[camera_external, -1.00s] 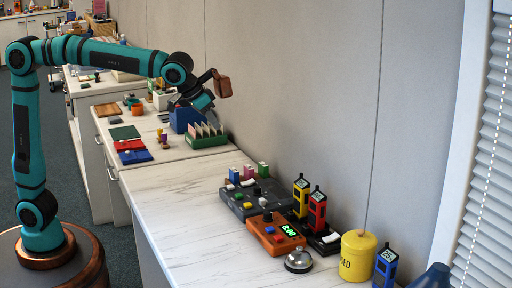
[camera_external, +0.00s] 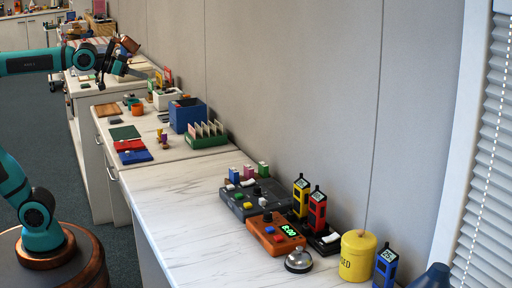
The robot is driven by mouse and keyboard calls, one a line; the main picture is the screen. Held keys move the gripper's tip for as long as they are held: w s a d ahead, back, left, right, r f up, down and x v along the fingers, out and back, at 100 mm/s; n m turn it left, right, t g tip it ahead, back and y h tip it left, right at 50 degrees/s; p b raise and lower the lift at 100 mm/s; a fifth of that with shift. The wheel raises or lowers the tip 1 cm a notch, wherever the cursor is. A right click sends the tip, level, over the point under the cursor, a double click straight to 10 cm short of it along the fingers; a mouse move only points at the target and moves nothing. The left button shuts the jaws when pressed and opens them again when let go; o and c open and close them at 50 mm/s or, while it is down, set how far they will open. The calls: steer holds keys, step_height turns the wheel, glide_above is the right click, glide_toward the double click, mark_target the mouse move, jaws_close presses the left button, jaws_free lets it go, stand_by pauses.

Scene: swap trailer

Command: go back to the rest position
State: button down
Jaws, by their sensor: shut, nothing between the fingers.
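My gripper (camera_external: 122,70) is at the end of my teal arm, at the upper left of the external view. It is small and dark there. It is in the air in front of the far counters, with nothing seen in it. My upper arm link reaches in from the left edge, and the elbow is out of the frame. My round base with its copper ring stands at the lower left.
The floor at left is clear.

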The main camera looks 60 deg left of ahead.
steer(key=s+a+t+y, duration=0.1)
steer(key=s+a+t, duration=0.1)
steer(key=s+a, duration=0.2)
steer(key=s+a+t+y, duration=0.1)
steer(key=s+a, duration=0.3)
steer(key=s, duration=0.5)
steer(key=shift+s+a+r+t, duration=0.15)
steer(key=shift+s+t, duration=0.1)
steer(key=shift+t, duration=0.45)
